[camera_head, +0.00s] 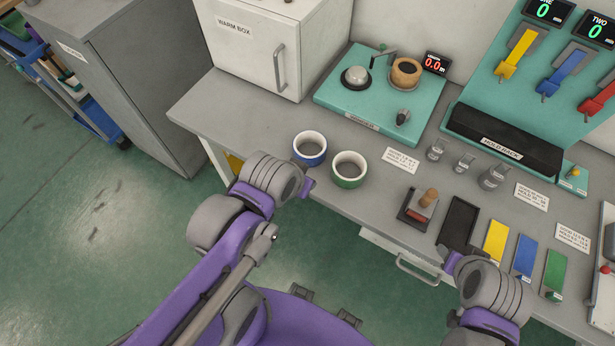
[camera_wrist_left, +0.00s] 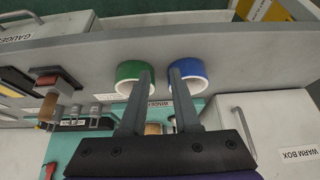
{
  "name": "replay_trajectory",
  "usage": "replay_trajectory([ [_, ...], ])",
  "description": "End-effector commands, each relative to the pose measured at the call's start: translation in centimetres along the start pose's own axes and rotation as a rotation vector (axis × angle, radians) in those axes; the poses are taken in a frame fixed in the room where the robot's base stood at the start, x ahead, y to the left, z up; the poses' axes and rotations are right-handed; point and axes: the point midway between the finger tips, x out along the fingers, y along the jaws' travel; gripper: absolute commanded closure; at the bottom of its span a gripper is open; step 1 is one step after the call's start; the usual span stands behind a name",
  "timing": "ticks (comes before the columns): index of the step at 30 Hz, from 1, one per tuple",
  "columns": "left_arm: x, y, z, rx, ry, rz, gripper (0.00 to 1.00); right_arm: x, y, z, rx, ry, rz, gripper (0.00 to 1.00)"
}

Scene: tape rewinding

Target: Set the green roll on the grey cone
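The green roll (camera_head: 348,181), a ring with a white inside, stands on the grey bench near its front edge. It also shows in the left wrist view (camera_wrist_left: 127,72). The grey cone (camera_head: 356,76), low and rounded, sits on the teal winder base at the back and bears nothing. My left gripper (camera_wrist_left: 163,72) is open and empty, its two fingers apart and pointing toward the gap between the green and blue rolls.
A blue roll (camera_head: 309,157) stands just left of the green one. A tan roll (camera_head: 405,73) sits on the winder base (camera_head: 335,100). A warm box (camera_head: 262,55) is at back left. Weights, a wooden-handled tool (camera_head: 427,200) and coloured strips lie to the right.

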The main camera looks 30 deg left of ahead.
Motion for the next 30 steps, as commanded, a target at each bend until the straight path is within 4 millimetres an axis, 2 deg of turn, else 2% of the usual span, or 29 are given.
replay_trajectory([
  [2, 0.0, 0.0, -0.3, -0.002, -0.008, 0.0, 0.73, 0.1, 0.0, 0.1, 0.0, -0.001, 0.0, 0.5],
  [5, -0.1, 0.2, -1.8, 0.002, -0.059, 0.003, 0.73, 0.4, 0.0, 0.5, 0.0, -0.005, 0.0, 0.5],
  [12, 1.0, 1.0, -7.7, 0.02, -0.282, 0.01, 0.73, 1.5, 0.0, 1.9, 0.0, -0.018, 0.0, 0.5],
  [18, 2.8, 1.8, -11.2, 0.033, -0.432, 0.011, 0.73, 2.1, 0.0, 2.6, 0.0, -0.024, 0.0, 0.5],
  [24, 3.8, 2.0, -12.3, 0.038, -0.494, 0.011, 0.73, 2.3, 0.0, 2.8, 0.0, -0.026, 0.0, 0.5],
  [30, 6.4, 2.1, -10.9, 0.038, -0.497, 0.011, 0.73, 2.5, 0.0, 3.0, 0.0, -0.028, 0.0, 0.5],
])
